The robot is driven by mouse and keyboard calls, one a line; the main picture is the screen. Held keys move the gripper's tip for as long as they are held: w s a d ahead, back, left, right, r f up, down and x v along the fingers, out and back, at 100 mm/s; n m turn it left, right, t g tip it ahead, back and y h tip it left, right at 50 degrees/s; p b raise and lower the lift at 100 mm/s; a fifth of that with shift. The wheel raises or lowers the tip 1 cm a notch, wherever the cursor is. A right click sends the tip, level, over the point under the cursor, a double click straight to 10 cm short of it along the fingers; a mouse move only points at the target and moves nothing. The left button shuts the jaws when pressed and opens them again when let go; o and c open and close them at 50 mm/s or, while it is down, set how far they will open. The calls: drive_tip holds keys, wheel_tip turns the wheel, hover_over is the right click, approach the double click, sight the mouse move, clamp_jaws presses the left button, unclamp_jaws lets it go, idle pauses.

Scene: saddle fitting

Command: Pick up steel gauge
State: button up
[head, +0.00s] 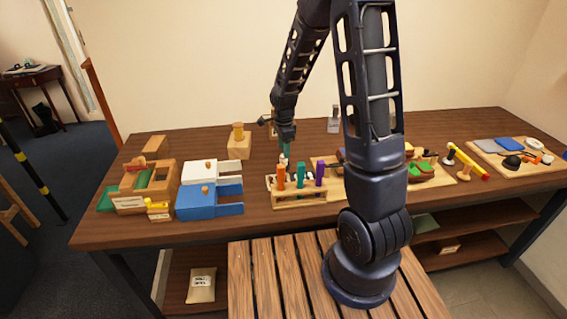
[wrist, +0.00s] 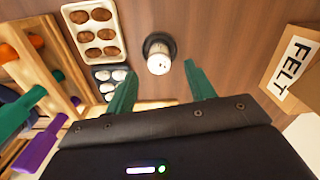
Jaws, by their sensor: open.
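In the wrist view a short pale, metallic-looking cylinder with a dark round base (wrist: 158,55) stands on the wooden table; it may be the steel gauge, but I cannot tell for sure. My gripper (wrist: 160,67) is open, its two green fingers on either side of this piece in the picture. Nothing is held, and I cannot tell the height gap between fingertips and piece. In the head view my gripper (head: 285,148) points down behind the tool rack, and the piece cannot be made out clearly there.
A wooden rack (head: 298,194) with orange, teal and purple handles stands close by; the handles fill the wrist view's left side. A tray of brown rounded pieces (wrist: 118,12) lies beyond the left finger. A box labelled FELT (wrist: 272,82) stands right. Blue drawer box (head: 205,203) sits left.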

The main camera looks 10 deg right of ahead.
sight(283, 161)
drive_tip(key=shift+f, duration=2.75)
clamp_jaws()
drive_tip(key=shift+r, duration=0.15)
